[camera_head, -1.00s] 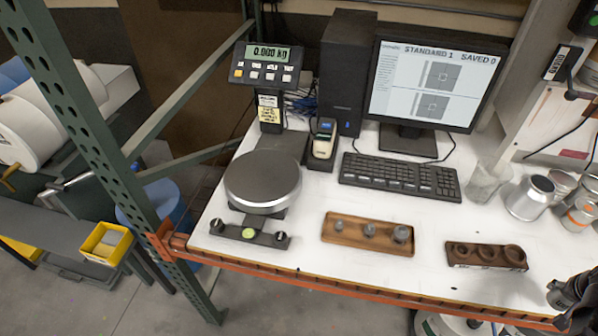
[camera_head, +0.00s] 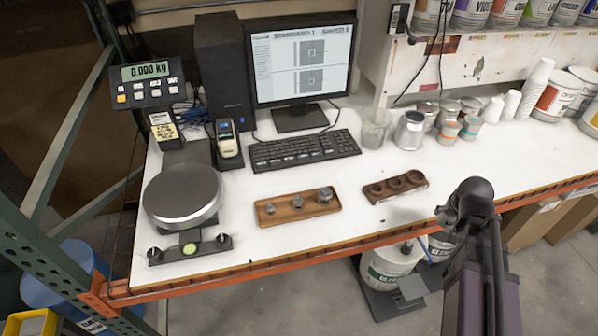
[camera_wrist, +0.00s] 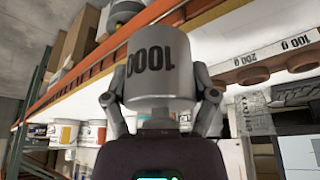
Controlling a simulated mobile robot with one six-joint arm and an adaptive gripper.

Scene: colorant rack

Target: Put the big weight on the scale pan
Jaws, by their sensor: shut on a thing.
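The big weight (camera_wrist: 160,68), a grey metal cylinder marked 1000, is held between the two fingers of my gripper (camera_wrist: 160,112) in the wrist view. In the head view my gripper (camera_head: 446,214) is at the right, by the table's front edge, and mostly hides the weight. The round grey scale pan (camera_head: 183,190) is at the table's left end, far to the left of my gripper. The pan is empty, and the scale display (camera_head: 145,70) reads 0.000 kg.
A wooden tray (camera_head: 284,217) with three small weights and a dark wooden block (camera_head: 400,193) with three round recesses lie between pan and gripper. Keyboard (camera_head: 303,149), monitor (camera_head: 300,60), glass beaker (camera_head: 376,128) and cans (camera_head: 409,130) stand behind. Orange beam (camera_head: 330,246) edges the table.

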